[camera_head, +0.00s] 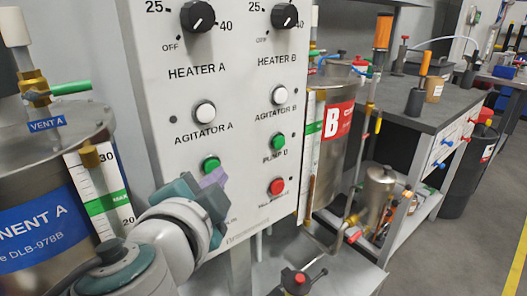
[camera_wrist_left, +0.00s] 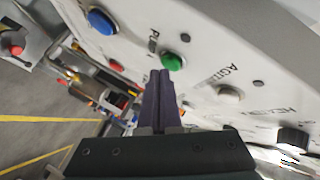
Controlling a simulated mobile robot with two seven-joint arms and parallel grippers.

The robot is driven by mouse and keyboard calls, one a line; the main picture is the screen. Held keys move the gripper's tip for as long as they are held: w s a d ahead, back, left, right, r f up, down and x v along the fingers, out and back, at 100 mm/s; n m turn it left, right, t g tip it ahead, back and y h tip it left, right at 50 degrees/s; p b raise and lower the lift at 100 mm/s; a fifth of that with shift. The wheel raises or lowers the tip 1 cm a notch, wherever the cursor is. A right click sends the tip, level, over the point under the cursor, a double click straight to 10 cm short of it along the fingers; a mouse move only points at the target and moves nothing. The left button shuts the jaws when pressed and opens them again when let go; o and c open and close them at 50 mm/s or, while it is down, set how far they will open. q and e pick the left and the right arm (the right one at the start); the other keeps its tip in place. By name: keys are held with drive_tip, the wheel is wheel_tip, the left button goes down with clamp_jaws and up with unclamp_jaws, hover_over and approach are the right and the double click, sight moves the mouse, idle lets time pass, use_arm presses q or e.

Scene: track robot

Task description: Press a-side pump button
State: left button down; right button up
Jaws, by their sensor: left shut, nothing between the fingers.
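The a-side pump button is the green button (camera_head: 211,164) below AGITATOR A on the white control panel (camera_head: 240,90); its label is hidden in the head view. My left gripper (camera_head: 214,178) is just below it in front of the panel, its purple fingers shut and empty. In the left wrist view the fingertips (camera_wrist_left: 160,75) lie right beside the green button (camera_wrist_left: 172,62); I cannot tell whether they touch it. My right gripper is not in view.
The pump B button (camera_head: 279,141) and a red button (camera_head: 277,186) are to the right. A white agitator A button (camera_head: 205,113) sits above. A blue button (camera_wrist_left: 102,21) shows in the wrist view. Tank A (camera_head: 45,180) stands left, tank B (camera_head: 335,150) right.

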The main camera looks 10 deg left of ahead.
use_arm(q)
drive_tip(key=shift+w+a, duration=0.25)
drive_tip(key=shift+a, duration=0.1)
drive_tip(key=shift+s+d, duration=0.25)
drive_tip(key=shift+d, duration=0.05)
idle(0.4)
drive_tip(key=s+d+b, duration=0.1)
drive_tip(key=s+d, duration=0.2)
drive_tip(key=d, duration=0.1)
drive_tip(key=shift+s+d, duration=0.35)
drive_tip(key=shift+d, duration=0.05)
